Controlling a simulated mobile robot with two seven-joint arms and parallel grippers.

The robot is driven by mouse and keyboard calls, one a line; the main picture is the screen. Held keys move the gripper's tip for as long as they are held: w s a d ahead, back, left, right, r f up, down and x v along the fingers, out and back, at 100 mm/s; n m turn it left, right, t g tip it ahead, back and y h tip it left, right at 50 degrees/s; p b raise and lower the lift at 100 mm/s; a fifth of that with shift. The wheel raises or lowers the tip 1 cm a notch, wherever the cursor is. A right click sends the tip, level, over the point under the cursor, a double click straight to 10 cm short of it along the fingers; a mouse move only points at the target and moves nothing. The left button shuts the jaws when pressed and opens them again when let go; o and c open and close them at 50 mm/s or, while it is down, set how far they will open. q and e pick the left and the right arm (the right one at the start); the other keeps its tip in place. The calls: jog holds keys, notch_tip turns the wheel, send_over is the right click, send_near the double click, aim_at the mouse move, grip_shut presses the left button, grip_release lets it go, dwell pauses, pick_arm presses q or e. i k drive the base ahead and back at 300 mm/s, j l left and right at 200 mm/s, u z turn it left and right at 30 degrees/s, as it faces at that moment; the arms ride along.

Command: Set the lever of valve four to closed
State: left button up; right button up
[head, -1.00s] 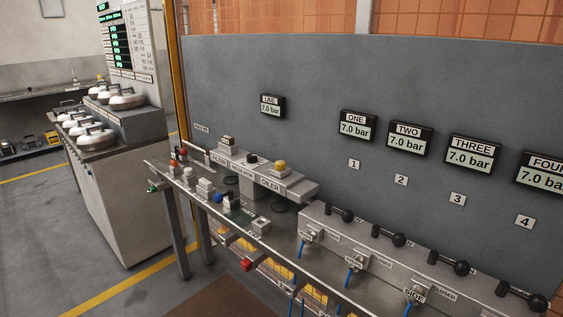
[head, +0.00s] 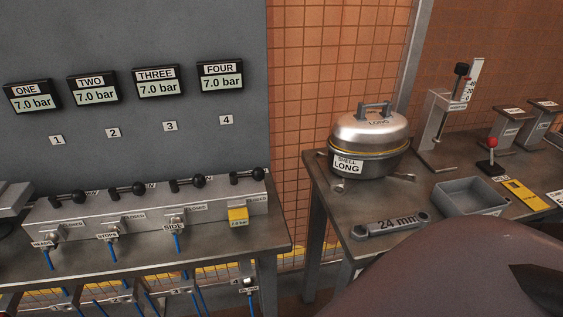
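The valve four lever (head: 248,175) is a short black handle with a round knob, at the right end of the grey valve block (head: 140,216), below the number 4 plate (head: 226,120). It lies roughly along the block with its knob to the right. The display FOUR (head: 220,77) above it reads 7.0 bar. A yellow tag or block (head: 238,216) sits on the block's front below this lever. The levers of valve three (head: 188,182), two (head: 127,189) and one (head: 71,196) lie the same way. Neither of my grippers shows.
A second table (head: 322,203) stands to the right across a narrow gap. It carries a round metal shell (head: 368,143), a 24 mm wrench (head: 390,226), a grey bin (head: 469,197) and a red-knobbed lever (head: 492,145). A large dark rounded shape fills the lower right.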

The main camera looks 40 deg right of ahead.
aim_at(258, 174)
jog(key=z, duration=1)
